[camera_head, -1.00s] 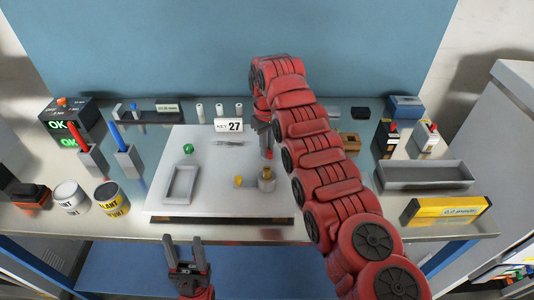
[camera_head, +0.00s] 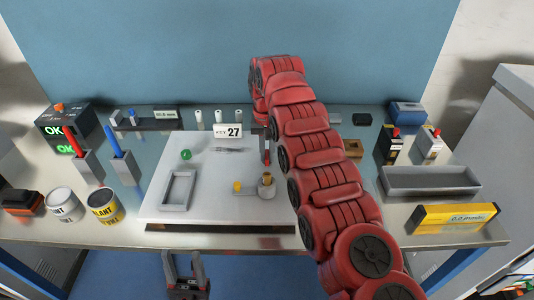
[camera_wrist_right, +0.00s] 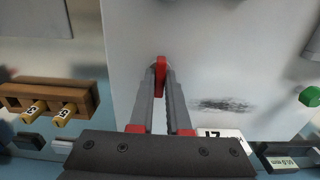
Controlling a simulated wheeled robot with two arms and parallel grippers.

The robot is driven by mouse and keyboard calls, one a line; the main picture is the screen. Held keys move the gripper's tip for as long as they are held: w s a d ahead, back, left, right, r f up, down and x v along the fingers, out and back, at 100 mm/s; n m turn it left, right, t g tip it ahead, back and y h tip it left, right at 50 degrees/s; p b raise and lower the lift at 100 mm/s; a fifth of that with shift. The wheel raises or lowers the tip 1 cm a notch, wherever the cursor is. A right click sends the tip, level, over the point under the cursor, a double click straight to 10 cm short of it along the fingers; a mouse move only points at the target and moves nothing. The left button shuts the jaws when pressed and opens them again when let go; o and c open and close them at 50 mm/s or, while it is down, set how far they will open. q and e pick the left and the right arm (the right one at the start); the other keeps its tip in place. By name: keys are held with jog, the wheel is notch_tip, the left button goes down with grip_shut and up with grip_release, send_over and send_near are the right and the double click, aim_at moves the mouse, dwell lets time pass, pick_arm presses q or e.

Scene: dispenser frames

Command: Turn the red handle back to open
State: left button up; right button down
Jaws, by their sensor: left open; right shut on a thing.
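The red handle (camera_wrist_right: 160,68) is a small upright red piece on the light grey plate (camera_head: 160,207). It also shows in the head view (camera_head: 267,157), just below the right gripper's fingers. My right gripper (camera_wrist_right: 161,80) is shut on the red handle, with one grey finger on each side of it. My right arm hides part of the plate's right side. My left gripper (camera_head: 183,256) is open and empty in front of the table's near edge, with its fingers pointing away from me.
The plate carries a green knob (camera_head: 186,154), a grey frame (camera_head: 177,190), a yellow-tipped lever (camera_head: 238,187) and a brass-topped post (camera_head: 267,186). Two paint cans (camera_head: 103,203) stand left; a grey tray (camera_head: 430,181) lies right.

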aim_at(267, 155)
jog(key=shift+r, duration=0.1)
dwell(0.3)
jog(key=c, duration=0.9)
grip_release()
notch_tip(267, 155, up, 17)
jog(key=p, duration=1.7)
jog(key=shift+r, duration=0.2)
jog(key=shift+f, duration=0.1)
